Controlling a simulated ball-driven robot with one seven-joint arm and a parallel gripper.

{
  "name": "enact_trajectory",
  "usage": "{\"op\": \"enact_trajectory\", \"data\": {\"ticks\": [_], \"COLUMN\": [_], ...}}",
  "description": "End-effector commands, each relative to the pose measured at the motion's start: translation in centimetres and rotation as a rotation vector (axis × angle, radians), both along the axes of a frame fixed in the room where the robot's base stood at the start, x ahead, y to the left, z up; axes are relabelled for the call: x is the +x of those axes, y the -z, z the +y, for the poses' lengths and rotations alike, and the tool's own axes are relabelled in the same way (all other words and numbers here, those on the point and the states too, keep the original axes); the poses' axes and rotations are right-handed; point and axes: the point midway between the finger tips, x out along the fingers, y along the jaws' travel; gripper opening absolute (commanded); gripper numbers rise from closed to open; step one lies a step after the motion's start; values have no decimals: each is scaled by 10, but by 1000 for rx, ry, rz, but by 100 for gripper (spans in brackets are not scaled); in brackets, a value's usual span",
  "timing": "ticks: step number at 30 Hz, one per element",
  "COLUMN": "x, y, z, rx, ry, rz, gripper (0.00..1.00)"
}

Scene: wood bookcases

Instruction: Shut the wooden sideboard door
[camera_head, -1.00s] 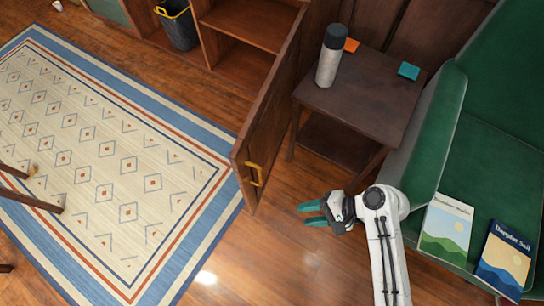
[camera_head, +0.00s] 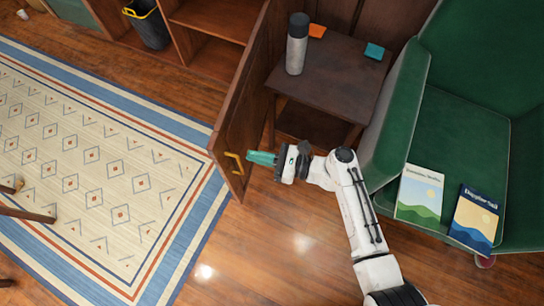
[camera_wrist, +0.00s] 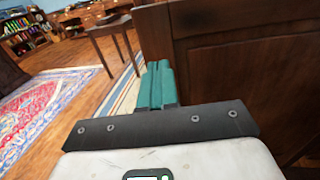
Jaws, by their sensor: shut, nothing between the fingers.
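The wooden sideboard door (camera_head: 246,104) stands wide open, sticking out from the sideboard (camera_head: 207,52) into the room. Its yellow handle (camera_head: 235,163) is near the outer edge. My gripper (camera_head: 250,157) is shut and empty, on the right side of the door near the handle; I cannot tell whether it touches. In the wrist view the shut teal fingers (camera_wrist: 156,84) are in front of the door's panelled face (camera_wrist: 240,75), close to its edge.
A dark side table (camera_head: 335,80) with a grey bottle (camera_head: 297,45) stands just right of the door. A green armchair (camera_head: 455,120) holding two books is further right. A patterned rug (camera_head: 100,170) covers the floor on the left, where the floor beside the door is clear.

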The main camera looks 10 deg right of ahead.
Motion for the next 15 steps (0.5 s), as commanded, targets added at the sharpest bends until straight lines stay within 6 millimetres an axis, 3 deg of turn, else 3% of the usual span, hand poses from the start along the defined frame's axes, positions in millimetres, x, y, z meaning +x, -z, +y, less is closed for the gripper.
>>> {"op": "enact_trajectory", "data": {"ticks": [6,15], "x": [18,31], "y": [0,0], "z": [38,63], "rx": [0,-1], "ry": [-3,0], "rz": [-1,-2], "gripper": [0,0]}}
